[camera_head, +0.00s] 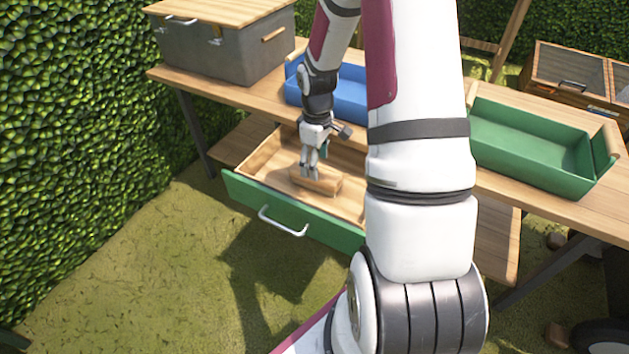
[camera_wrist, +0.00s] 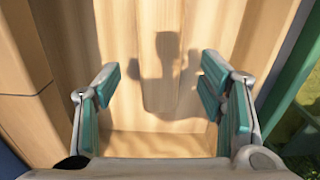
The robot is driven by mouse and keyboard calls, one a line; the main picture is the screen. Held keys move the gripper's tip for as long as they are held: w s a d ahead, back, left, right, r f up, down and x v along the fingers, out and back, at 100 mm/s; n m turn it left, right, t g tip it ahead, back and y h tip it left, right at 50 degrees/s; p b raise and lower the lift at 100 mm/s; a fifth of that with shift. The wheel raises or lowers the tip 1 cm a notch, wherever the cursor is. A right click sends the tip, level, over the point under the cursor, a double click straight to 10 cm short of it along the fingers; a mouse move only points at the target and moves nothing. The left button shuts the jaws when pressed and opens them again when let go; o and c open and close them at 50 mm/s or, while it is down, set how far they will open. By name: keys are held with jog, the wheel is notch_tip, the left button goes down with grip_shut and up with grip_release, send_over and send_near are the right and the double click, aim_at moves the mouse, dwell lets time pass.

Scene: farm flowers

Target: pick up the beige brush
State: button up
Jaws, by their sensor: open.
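The beige brush (camera_head: 318,182) lies in the open drawer (camera_head: 262,207), which has a green front. In the head view my gripper (camera_head: 310,171) points down right over it, inside the drawer. In the wrist view my gripper (camera_wrist: 165,85) is open, with green-padded fingers wide apart and nothing between the pads. A wooden shape that seems to be the brush (camera_wrist: 160,101) shows below the gap, under the gripper's shadow. Its outline blends with the drawer wood, and whether the fingers touch it I cannot tell.
The drawer's green front (camera_wrist: 298,85) and its side walls stand close around my gripper. Above the drawer is a wooden bench (camera_head: 240,93) with a grey box (camera_head: 225,50), a blue tray (camera_head: 345,100) and a green tray (camera_head: 530,145). Grass lies free in front.

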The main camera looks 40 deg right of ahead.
jog(key=shift+w+a+f+b, duration=0.1)
jog(key=shift+f+b, duration=0.6)
jog(key=shift+f, duration=0.6)
jog(key=shift+w+f+b, duration=0.1)
jog(key=shift+f+b, duration=0.55)
jog(key=shift+f, duration=0.65)
jog(key=c, duration=1.3)
